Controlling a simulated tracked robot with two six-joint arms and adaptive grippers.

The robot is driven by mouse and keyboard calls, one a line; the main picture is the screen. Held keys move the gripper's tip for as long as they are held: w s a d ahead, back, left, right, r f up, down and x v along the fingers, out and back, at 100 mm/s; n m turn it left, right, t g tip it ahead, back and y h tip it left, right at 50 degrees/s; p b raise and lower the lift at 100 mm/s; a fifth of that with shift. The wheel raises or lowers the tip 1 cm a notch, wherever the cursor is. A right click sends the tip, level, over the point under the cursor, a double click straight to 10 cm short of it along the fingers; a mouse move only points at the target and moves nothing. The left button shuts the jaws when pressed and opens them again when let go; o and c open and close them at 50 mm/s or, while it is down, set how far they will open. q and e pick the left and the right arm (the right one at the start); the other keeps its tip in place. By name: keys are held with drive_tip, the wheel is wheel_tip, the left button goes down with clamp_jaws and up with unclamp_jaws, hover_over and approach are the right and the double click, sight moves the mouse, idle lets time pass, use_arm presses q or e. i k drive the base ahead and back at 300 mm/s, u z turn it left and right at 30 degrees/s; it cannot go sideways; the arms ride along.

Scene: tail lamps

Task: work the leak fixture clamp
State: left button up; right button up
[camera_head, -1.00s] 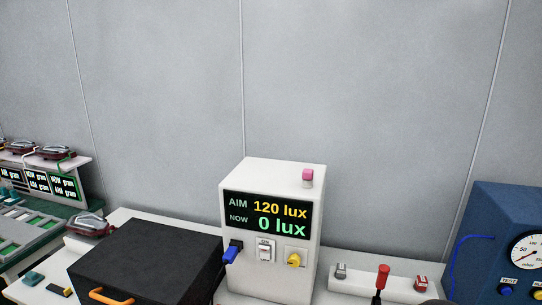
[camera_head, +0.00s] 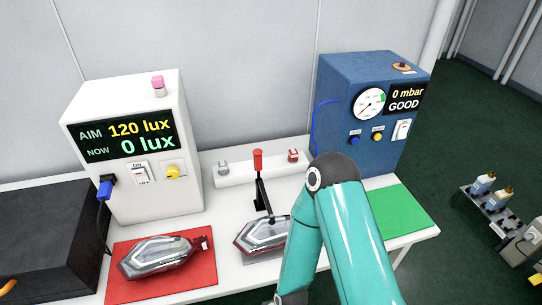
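The clamp (camera_head: 262,187) has a black lever with a red handle and stands upright on the white table. Its lower end reaches a tail lamp (camera_head: 263,235) with a clear and red lens; I cannot tell whether it presses on the lamp. My teal right arm covers the lamp's right side. The blue leak tester (camera_head: 345,72) stands behind to the right, with a round gauge (camera_head: 370,103) and a display (camera_head: 405,98) reading 0 mbar GOOD. A blue hose (camera_head: 323,115) runs from its left side. Neither gripper's fingers are in view.
A white lux box (camera_head: 125,185) reads AIM 120, NOW 0. A second tail lamp (camera_head: 160,257) lies on a red mat (camera_head: 200,282). A bare green mat (camera_head: 405,212) is at right; a black box (camera_head: 45,235) is at left. A white bar (camera_head: 240,174) sits behind the clamp.

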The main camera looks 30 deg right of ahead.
sight(257, 156)
drive_tip(key=u, duration=1)
drive_tip(key=k, duration=1.6)
drive_tip(key=z, duration=0.6)
drive_tip(key=i, duration=1.05)
drive_tip(key=u, duration=0.1)
